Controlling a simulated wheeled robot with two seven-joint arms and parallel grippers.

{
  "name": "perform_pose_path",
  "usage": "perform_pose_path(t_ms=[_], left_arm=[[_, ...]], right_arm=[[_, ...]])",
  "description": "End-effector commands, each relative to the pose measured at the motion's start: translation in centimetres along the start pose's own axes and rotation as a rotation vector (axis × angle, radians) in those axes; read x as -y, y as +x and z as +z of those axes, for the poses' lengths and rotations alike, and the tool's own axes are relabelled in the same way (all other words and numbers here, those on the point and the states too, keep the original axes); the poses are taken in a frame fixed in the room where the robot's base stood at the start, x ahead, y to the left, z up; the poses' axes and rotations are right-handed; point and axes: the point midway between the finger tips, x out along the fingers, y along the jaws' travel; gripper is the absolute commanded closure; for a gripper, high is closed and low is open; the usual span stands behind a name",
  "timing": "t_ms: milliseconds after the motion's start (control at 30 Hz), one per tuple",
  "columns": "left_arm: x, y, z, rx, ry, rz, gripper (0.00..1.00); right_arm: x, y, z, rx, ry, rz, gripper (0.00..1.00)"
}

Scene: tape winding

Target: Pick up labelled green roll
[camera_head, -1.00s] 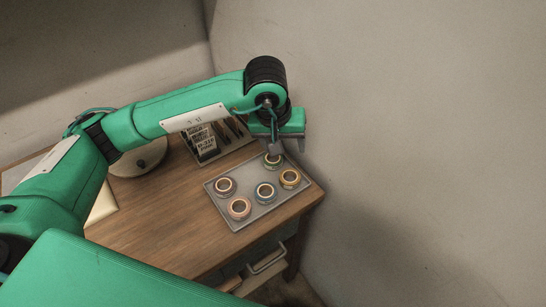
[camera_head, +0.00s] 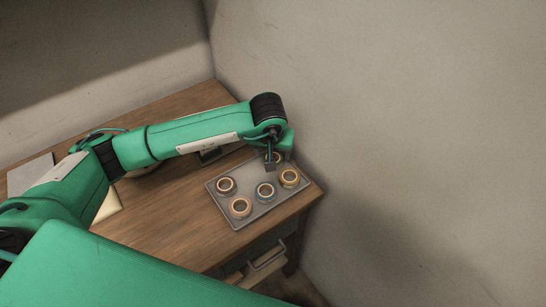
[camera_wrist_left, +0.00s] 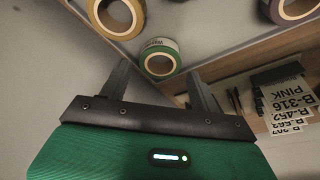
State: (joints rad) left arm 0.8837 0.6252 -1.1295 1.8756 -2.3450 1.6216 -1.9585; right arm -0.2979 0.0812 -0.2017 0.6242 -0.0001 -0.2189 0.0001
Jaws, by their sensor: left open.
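The labelled green roll (camera_wrist_left: 162,45) shows in the left wrist view, with a white printed label on its green outer side and a tan core. It sits on the grey tray (camera_head: 218,208). My left gripper (camera_wrist_left: 158,70) is open and empty. Its two fingers point toward the roll, one to each side of it in the picture, and I see no grip on it. In the head view my left gripper (camera_head: 270,164) is over the tray's far corner and hides most of the green roll. My right gripper is not in view.
Other rolls share the tray: a pinkish one (camera_head: 241,215), a blue-grey one (camera_head: 265,199), a yellow one (camera_head: 290,185) and a brownish one (camera_head: 225,193). The wooden desk (camera_head: 190,225) is clear in front.

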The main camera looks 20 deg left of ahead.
Motion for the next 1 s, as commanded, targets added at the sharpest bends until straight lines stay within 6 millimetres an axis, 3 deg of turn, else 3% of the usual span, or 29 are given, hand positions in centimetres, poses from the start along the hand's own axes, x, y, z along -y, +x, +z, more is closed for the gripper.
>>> perform_pose_path(t_ms=[233, 500, 667, 1000], left_arm=[[0.1, 2.8, -0.1, 0.001, -0.002, 0.0, 0.37], [0.1, 3.1, -0.1, -0.001, -0.001, 0.0, 0.37], [0.1, 3.1, -0.1, 0.0, -0.001, 0.0, 0.68], [0.1, 2.9, -0.2, -0.001, -0.001, 0.001, 0.7]], right_arm=[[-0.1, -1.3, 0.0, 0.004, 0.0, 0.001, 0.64], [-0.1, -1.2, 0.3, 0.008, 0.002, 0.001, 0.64], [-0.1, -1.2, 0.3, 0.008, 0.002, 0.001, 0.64], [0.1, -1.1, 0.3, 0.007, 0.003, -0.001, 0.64]])
